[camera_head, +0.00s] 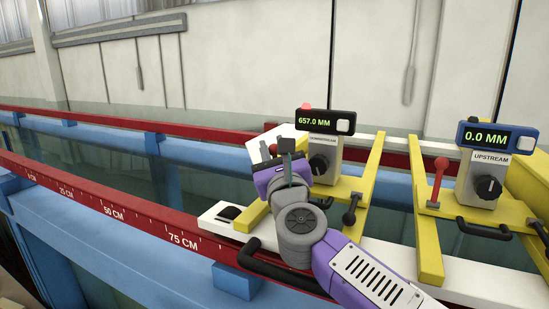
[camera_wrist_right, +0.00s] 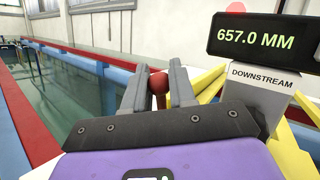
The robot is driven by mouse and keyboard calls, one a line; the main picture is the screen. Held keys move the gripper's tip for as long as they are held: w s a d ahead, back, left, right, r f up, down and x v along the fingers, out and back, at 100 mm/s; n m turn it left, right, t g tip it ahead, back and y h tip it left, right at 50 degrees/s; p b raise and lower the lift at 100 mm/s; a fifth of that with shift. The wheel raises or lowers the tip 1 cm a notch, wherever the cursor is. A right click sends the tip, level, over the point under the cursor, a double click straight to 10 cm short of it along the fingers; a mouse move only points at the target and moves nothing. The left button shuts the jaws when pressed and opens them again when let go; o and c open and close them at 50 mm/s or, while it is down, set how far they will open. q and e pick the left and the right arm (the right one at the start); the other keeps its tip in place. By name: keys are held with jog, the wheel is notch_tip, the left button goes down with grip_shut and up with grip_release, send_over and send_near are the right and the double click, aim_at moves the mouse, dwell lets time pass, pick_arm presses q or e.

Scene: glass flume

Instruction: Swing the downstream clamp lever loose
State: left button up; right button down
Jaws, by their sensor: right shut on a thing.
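The downstream carriage carries a grey post labelled DOWNSTREAM (camera_head: 327,160) and a black display (camera_head: 325,121) reading 657.0 MM. Its clamp lever has a red ball knob (camera_wrist_right: 158,82), seen between the fingers of my right gripper (camera_wrist_right: 157,76) in the right wrist view. The right gripper (camera_head: 283,149) is shut on this knob, left of the post in the head view. The gripper and wrist hide most of the lever there, so its angle cannot be told. My left gripper is not in view.
The upstream carriage (camera_head: 431,246), with its upright red-knobbed lever (camera_head: 438,182) and 0.0 MM display (camera_head: 497,136), stands at the right. A black handle (camera_head: 286,274) is by my right wrist. Red scaled rails (camera_head: 120,219) border the flume. Space above the water at left is free.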

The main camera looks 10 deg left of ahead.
jog(key=c, duration=0.9)
grip_release()
jog(key=shift+c, duration=0.2)
jog(key=b+v, duration=0.2)
jog(key=v, duration=0.4)
jog(key=shift+s+d+f+b, duration=0.1)
jog(key=shift+s+b, duration=0.15)
jog(key=shift+b, duration=0.15)
jog(key=shift+s+d+f, duration=0.15)
jog(key=shift+s, duration=0.4)
